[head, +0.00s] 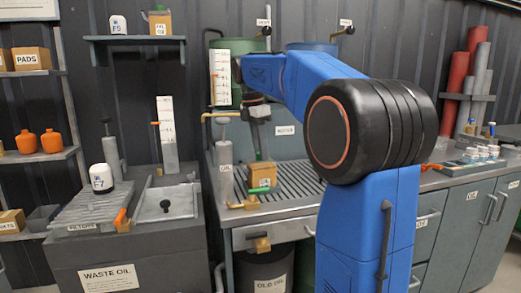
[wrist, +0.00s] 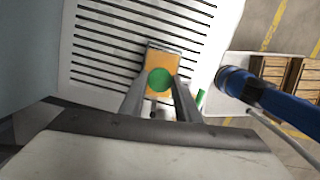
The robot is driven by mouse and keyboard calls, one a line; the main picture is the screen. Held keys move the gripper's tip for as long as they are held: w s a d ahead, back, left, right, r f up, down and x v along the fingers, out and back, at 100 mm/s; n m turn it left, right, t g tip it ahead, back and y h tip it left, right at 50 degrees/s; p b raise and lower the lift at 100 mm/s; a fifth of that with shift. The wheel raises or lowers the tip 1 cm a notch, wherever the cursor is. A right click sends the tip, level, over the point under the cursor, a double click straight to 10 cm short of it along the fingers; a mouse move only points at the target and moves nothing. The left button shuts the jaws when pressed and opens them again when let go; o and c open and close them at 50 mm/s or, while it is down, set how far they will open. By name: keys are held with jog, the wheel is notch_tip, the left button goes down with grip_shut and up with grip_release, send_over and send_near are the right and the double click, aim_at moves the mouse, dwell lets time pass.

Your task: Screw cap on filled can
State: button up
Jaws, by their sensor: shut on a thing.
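The can (head: 262,175) is a small orange-yellow box with a white label, upright on the slatted drain grate of the bench. In the wrist view its orange top (wrist: 158,60) lies straight below my gripper (wrist: 160,84). A round green cap (wrist: 159,80) is between my two fingertips, and they are shut on it. I cannot tell whether the cap is seated on the threads; the can's neck is hidden.
The grate (head: 300,178) right of the can is clear. Small jars (head: 480,153) stand farther right.

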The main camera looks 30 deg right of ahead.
jog(key=shift+m, duration=0.9)
jog(key=m, duration=0.3)
jog(key=shift+w+g, duration=0.1)
jog(key=shift+g, duration=0.3)
jog(key=shift+m, duration=0.8)
jog(key=m, duration=0.3)
jog(key=shift+d+y, duration=0.1)
jog(key=shift+y, duration=0.3)
jog(key=shift+m+g, duration=0.3)
jog(key=shift+m, duration=0.5)
